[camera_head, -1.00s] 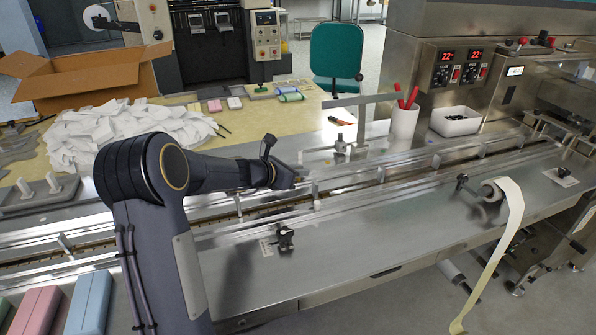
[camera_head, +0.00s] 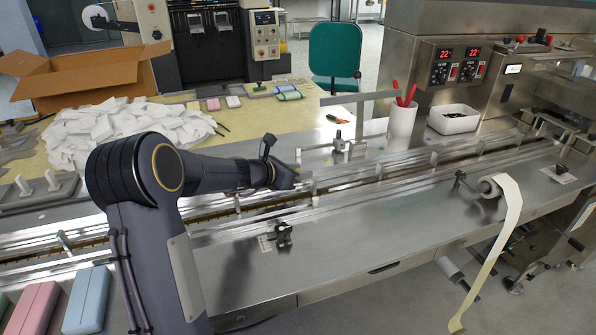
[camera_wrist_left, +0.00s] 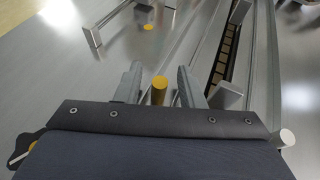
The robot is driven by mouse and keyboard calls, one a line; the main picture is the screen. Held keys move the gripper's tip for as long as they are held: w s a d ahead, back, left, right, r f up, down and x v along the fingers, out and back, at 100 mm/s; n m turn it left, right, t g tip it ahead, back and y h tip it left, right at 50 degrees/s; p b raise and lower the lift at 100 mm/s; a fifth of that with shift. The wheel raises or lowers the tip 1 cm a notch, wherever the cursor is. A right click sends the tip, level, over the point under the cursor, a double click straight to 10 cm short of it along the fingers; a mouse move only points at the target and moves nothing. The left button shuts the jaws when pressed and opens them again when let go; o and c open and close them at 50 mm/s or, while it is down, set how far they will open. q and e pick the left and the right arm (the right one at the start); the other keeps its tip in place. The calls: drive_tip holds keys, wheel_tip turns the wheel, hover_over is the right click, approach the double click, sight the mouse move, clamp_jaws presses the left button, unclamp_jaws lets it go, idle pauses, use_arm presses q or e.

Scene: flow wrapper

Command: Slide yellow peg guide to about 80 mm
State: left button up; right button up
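The yellow peg (camera_wrist_left: 159,90) shows in the left wrist view, its rounded top between the two grey fingers of my left gripper (camera_wrist_left: 158,84). A gap shows on each side of it, so the fingers are open and appear not to touch it. The peg's base and its guide are hidden behind the gripper body. In the head view my left gripper (camera_head: 286,178) is low over the far side of the conveyor channel, and the peg cannot be made out there. My right gripper is not in view.
A small yellow disc (camera_wrist_left: 148,27) lies on the metal deck ahead. Metal rails and upright posts (camera_wrist_left: 229,95) run close to the gripper's right. A white cup with red pens (camera_head: 401,125) and a white bin (camera_head: 454,120) stand behind the conveyor. The front deck (camera_head: 350,240) is mostly clear.

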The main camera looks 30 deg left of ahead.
use_arm(q)
drive_tip(key=v, duration=0.7)
drive_tip(key=shift+s+a+r, duration=0.1)
drive_tip(key=shift+s, duration=0.3)
